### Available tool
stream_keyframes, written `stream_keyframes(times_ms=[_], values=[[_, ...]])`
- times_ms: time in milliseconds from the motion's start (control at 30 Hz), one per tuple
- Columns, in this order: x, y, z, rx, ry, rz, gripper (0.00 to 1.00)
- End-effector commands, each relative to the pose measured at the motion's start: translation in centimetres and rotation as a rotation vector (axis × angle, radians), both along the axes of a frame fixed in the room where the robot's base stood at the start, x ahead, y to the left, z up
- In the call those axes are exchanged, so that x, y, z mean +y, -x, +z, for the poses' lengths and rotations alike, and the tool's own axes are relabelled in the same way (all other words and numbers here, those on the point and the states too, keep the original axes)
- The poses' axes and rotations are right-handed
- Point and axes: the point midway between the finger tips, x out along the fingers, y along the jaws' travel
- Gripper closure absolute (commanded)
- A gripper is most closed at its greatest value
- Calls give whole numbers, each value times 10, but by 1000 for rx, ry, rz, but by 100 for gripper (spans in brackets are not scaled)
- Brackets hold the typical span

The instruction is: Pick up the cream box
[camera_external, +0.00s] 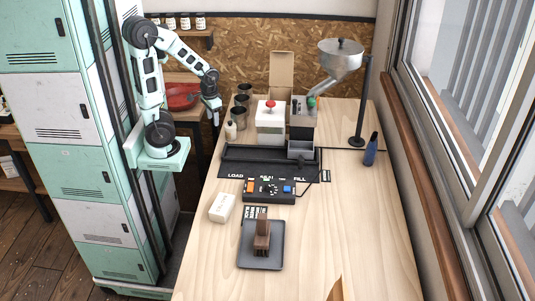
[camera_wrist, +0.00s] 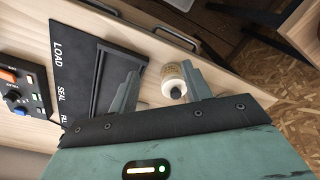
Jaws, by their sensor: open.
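The cream box (camera_external: 222,207) lies on the wooden table near its left edge, left of the dark tray and in front of the control panel. It does not show in the wrist view. My gripper (camera_external: 213,116) is raised off the table's left edge, well behind the box and apart from it. In the wrist view my gripper (camera_wrist: 160,90) has its two fingers spread apart with nothing held.
A control panel (camera_external: 269,190) and a black LOAD/SEAL/FILL plate (camera_external: 237,173) lie behind the box. A grey tray (camera_external: 248,262) holds a brown upright piece. Dark cups (camera_external: 241,100), a red-button unit (camera_external: 270,128) and a hopper (camera_external: 340,60) stand farther back. The right table side is largely clear.

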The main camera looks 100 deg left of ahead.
Motion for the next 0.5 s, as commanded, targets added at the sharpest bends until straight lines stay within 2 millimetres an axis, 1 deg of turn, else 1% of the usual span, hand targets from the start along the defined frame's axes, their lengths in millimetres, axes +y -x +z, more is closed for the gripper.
stream_keyframes(times_ms=[33,67,100,133,400,500], values=[[0,0,0,0,0,0,43],[0,0,0,0,0,0,35],[0,0,0,0,0,0,23],[0,0,0,0,0,0,18],[0,0,0,0,0,0,18],[0,0,5,-1,-1,0,18]])
